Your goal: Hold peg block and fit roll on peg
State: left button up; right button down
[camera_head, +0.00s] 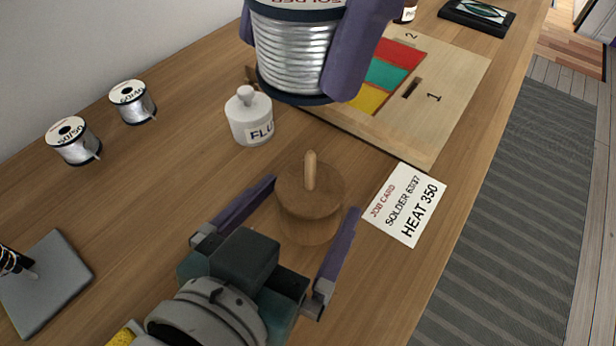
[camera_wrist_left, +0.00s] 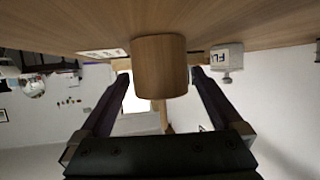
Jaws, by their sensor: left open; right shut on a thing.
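The wooden peg block (camera_head: 309,205) stands upright on the table, a round base with a short peg on top. My left gripper (camera_head: 307,196) is open, with its two fingers on either side of the block and a gap to each. In the left wrist view, the block (camera_wrist_left: 160,68) shows between the open fingers (camera_wrist_left: 160,90). The solder roll (camera_head: 290,52), a big silver spool with dark flanges, is at the top of the head view. My right gripper (camera_head: 312,50) is shut on the roll and holds it up; its purple fingers lie at the roll's sides.
A white flux jar (camera_head: 250,117) stands up and left of the block. A job card (camera_head: 404,204) lies to the right. Small spools (camera_head: 73,140) (camera_head: 132,101) are at left, a grey plate (camera_head: 48,283) at lower left. A wooden board (camera_head: 440,95) lies behind.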

pick_arm(q)
jog(key=shift+x, duration=1)
jog(key=c, duration=1.4)
jog(key=shift+o, duration=0.2)
pick_arm(e)
jog(key=m+t+y, duration=0.1)
jog(key=m+t, duration=0.1)
jog(key=m, duration=0.5)
send_over(311, 152)
notch_tip(311, 152, down, 4)
jog(key=shift+f, duration=2.25)
